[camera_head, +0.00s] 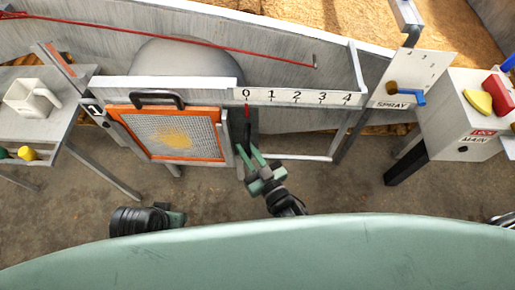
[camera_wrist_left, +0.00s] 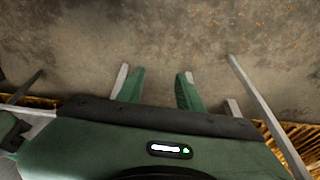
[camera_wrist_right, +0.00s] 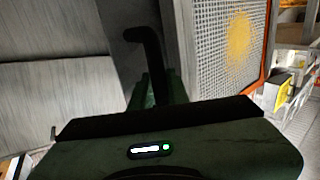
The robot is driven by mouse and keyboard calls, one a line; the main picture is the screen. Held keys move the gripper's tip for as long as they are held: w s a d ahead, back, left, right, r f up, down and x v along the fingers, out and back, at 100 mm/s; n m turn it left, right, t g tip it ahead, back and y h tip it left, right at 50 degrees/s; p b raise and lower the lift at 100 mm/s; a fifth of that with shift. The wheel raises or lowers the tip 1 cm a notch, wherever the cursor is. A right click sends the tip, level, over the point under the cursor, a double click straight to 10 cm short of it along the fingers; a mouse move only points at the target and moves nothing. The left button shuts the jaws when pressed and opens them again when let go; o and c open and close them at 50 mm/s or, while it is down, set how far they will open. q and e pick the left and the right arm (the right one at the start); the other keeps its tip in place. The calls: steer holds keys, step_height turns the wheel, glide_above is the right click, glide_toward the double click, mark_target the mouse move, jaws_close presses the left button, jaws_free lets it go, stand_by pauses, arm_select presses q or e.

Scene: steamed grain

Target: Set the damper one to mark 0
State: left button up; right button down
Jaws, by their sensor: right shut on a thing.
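The damper is a dark grey plate (camera_head: 238,122) just right of the orange-framed mesh panel. Its red pointer (camera_head: 247,109) stands under the 0 of the white scale strip (camera_head: 300,97), which is marked 0 to 4. My right gripper (camera_head: 249,156) is at the damper's lower part. In the right wrist view, a black bent handle (camera_wrist_right: 150,42) rises from between its green fingers (camera_wrist_right: 152,90), which are shut on it. The fingers partly hide the handle. My left gripper (camera_wrist_left: 157,84) is open and empty above the bare floor.
The orange-framed mesh panel (camera_head: 116,113) with a black handle (camera_head: 157,98) is left of the damper. A spray panel (camera_head: 412,80) with a blue lever and a main control box (camera_head: 465,115) stand right. A table with a white jug (camera_head: 30,98) is far left.

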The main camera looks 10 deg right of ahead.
steer(key=shift+a, duration=0.25)
steer(key=c, duration=1.5)
jaws_free()
steer(key=shift+c, duration=0.2)
steer(key=shift+o, duration=0.9)
steer(key=shift+a, duration=0.1)
arm_select(q)
steer(key=shift+a, duration=0.15)
